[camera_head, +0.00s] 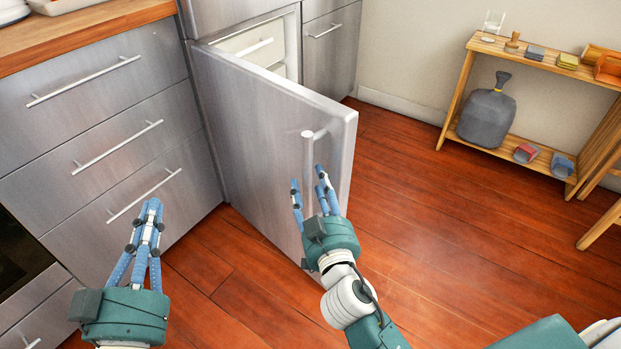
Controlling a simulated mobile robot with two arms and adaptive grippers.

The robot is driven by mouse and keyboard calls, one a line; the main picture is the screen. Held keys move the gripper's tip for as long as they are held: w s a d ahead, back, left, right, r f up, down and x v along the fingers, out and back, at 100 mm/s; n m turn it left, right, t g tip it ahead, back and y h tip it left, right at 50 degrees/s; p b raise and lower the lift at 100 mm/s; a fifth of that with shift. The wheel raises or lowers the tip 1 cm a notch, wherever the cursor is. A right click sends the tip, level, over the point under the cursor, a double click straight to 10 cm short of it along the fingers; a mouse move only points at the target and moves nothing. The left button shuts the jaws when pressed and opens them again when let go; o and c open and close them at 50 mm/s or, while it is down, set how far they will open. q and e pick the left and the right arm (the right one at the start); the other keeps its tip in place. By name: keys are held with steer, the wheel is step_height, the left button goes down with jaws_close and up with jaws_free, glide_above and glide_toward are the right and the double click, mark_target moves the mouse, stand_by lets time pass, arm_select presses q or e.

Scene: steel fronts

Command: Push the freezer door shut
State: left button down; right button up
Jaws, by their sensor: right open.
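The freezer door (258,112) is a grey steel panel that stands wide open, hinged at its left side and swung out over the floor. A bar handle (308,150) sits on its front face near the free edge. My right gripper (309,184) is open and empty, in front of the door's face close to the handle's lower end. I cannot tell whether it touches the handle or door. My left gripper (150,207) is before the drawer fronts, away from the door, with its fingertips close together in this view. It holds nothing that I can see.
The freezer interior (254,45) shows a white drawer behind the door. Steel drawers (105,135) with bar handles line the left. A wooden shelf (545,60) with small items and a grey bag-like object (486,115) stands at the right. The wood floor (430,215) between is clear.

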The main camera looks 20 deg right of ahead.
steer(key=shift+w+d, duration=0.15)
steer(key=shift+w, duration=1)
steer(key=shift+c, duration=0.3)
jaws_close()
